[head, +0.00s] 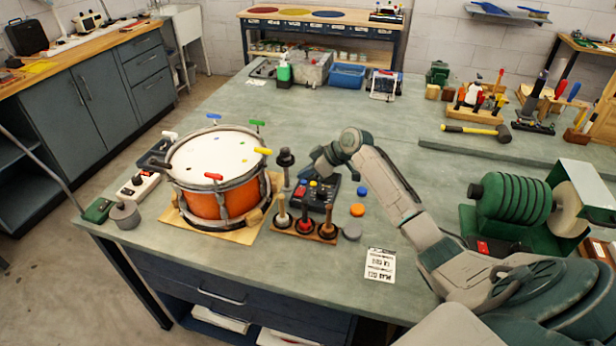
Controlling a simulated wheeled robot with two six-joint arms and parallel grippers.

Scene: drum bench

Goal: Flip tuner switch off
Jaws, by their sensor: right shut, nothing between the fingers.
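A black control box (318,197) with red, blue and yellow parts on top stands on the bench right of the drum; I cannot tell whether it is the tuner or which way any switch on it is set. My right gripper (316,173) reaches in from the right, shut and empty, above the back of this box. My wrist partly covers the area behind the box, and I cannot tell whether the fingertips touch it. A white block with red switches (138,186) lies left of the drum. My left gripper is not in view.
An orange drum (217,203) with coloured keys around its rim stands on a wooden board. A wooden holder (305,228) with upright handles sits in front of the control box. A green roller machine (510,210) stands at right.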

